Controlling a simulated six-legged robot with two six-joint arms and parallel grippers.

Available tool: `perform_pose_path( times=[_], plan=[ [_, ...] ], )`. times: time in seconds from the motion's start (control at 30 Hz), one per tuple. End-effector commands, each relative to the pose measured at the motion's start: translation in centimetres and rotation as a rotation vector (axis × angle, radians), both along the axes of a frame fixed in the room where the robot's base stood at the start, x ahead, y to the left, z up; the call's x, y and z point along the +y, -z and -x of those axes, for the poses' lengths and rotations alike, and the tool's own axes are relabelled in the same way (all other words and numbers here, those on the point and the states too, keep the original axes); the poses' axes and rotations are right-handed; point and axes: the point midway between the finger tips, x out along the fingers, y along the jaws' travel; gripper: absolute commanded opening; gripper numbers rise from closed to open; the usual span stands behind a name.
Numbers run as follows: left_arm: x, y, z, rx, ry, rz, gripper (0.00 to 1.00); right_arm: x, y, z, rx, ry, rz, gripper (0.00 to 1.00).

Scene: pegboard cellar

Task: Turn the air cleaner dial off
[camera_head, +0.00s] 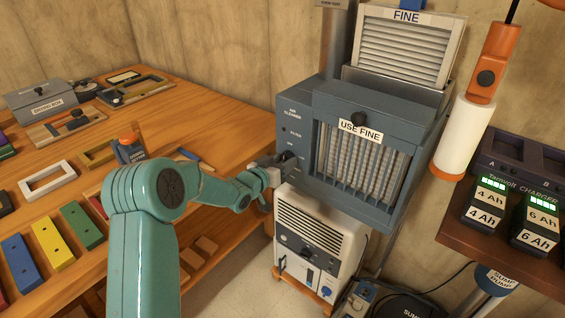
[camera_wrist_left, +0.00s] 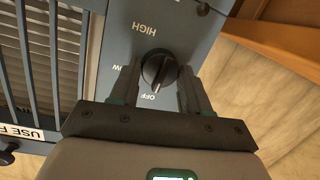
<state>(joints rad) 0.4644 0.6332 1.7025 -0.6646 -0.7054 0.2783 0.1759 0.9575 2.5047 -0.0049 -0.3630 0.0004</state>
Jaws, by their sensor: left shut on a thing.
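The blue-grey air cleaner (camera_head: 350,150) stands in the middle of the head view with a front grille and a "USE FINE" label. Its black dial (camera_head: 289,158) is on the left part of the front. In the left wrist view the dial (camera_wrist_left: 158,68) shows upside down, among the printed words HIGH, LOW (partly hidden) and OFF. My left gripper (camera_head: 280,165) reaches the dial from the left. In the wrist view its fingers (camera_wrist_left: 160,82) are on both sides of the dial, shut on it. My right gripper is not in view.
A white unit (camera_head: 318,235) stands below the air cleaner. The wooden bench (camera_head: 215,125) at left holds coloured blocks, frames and a grey box (camera_head: 40,98). A charger shelf with batteries (camera_head: 485,200) is at right. A filter labelled FINE (camera_head: 408,45) stands above the cleaner.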

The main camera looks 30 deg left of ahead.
Motion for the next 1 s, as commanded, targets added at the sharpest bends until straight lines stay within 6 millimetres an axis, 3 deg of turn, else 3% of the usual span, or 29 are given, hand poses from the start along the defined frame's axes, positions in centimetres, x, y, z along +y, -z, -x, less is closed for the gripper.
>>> perform_pose_path(
  times=[0.63,0.67,0.7,0.73,1.0],
  plan=[
    [0.01,0.15,0.03,0.006,-0.001,0.050,0.16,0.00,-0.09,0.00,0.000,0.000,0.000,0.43],
    [0.02,0.15,0.03,0.006,-0.001,0.050,0.53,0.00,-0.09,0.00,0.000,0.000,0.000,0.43],
    [0.01,0.14,0.02,0.006,-0.001,0.050,0.66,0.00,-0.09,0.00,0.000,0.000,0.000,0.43],
    [0.01,0.13,0.02,0.006,0.000,0.051,0.72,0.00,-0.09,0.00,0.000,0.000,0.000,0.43],
    [0.01,0.05,0.05,0.004,0.000,0.049,0.72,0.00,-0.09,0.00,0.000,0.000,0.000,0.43]
  ],
)
